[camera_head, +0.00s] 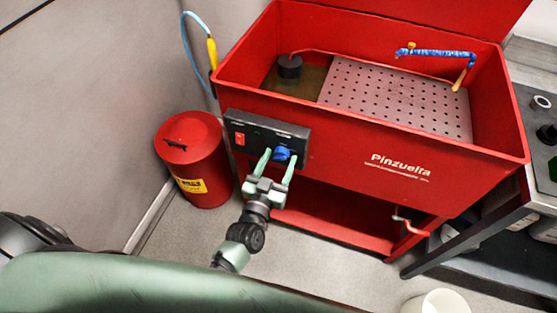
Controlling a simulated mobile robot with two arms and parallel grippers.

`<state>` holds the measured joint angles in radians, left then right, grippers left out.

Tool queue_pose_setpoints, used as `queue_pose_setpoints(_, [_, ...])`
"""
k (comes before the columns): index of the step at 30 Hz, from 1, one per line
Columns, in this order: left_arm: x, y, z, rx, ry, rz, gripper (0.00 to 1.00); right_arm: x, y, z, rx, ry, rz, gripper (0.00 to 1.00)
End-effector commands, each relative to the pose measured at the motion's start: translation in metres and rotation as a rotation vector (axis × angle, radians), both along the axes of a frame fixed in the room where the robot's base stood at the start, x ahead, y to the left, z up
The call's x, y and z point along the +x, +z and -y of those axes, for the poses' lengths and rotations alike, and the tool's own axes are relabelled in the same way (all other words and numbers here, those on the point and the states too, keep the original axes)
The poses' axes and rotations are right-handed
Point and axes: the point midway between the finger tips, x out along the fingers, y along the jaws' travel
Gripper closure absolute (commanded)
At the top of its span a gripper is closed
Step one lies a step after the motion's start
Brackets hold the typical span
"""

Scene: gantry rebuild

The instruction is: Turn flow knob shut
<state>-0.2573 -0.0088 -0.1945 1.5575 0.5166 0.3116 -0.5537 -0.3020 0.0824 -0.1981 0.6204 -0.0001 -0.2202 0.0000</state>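The blue flow knob (282,154) sits on the black control panel (262,130) on the front of the red parts washer (345,141). My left gripper (276,163) is in front of the panel, its green fingers apart, one on each side of the knob. The fingertips are close to the panel; I cannot tell whether they touch the knob. A red switch (240,139) is at the left of the panel. My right gripper is not in view.
A red drum (193,160) stands left of the washer. A yellow-handled tool with a blue hose (212,54) hangs at the washer's left side. A grey bench (530,150) is at the right, and a white bucket (437,302) is on the floor below.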

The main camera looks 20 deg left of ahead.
Motion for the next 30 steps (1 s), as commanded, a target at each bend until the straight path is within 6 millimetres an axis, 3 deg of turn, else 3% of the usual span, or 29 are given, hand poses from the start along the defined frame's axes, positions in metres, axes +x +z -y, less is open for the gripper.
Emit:
queue_pose_setpoints(1, [-0.0002,0.0,0.0001,0.0,0.0,0.0,0.59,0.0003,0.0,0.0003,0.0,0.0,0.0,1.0])
queue_pose_setpoints(5, [-0.0002,0.0001,0.0001,0.0,0.0,0.0,0.95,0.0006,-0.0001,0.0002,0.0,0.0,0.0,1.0])
queue_pose_setpoints(6, [-0.0002,0.0,0.0001,0.0,0.0,0.0,1.0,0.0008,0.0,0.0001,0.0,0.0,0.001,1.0])
queue_pose_setpoints(17, [-0.0003,0.0002,0.0002,-0.062,0.0,-0.002,1.0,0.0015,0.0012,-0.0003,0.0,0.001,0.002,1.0])
queue_pose_setpoints(30, [-0.0001,0.0005,0.0009,-0.411,-0.001,-0.013,1.0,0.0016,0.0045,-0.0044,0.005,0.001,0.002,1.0])
